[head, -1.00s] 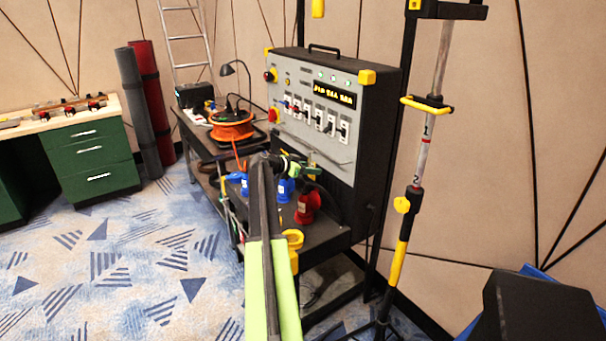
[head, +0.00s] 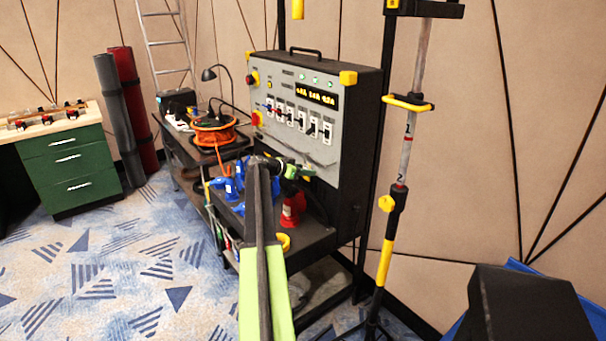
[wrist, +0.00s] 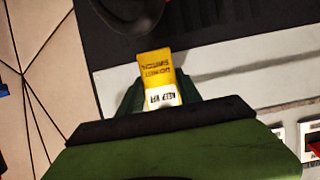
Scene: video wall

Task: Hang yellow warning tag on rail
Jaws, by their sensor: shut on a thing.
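The yellow warning tag (wrist: 158,72) shows in the wrist view, with dark print on yellow and a white strip near the jaws. My gripper (wrist: 160,100) is shut on it, and the tag sticks out beyond the green fingers. In the head view my gripper (head: 304,172) is in front of the lower part of the grey panel (head: 268,125); the tag is too small to make out clearly there. I cannot pick out the rail with certainty. A thin grey line crosses the pale panel beside the tag in the wrist view; I cannot tell whether it is a rail or a shadow.
A black rounded object (wrist: 130,14) is close above the tag in the wrist view. Below the panel, a red object (head: 292,208) and blue objects (head: 228,187) sit on the bench. An orange cable reel (head: 213,132) is at left, a yellow-black pole (head: 390,235) at right.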

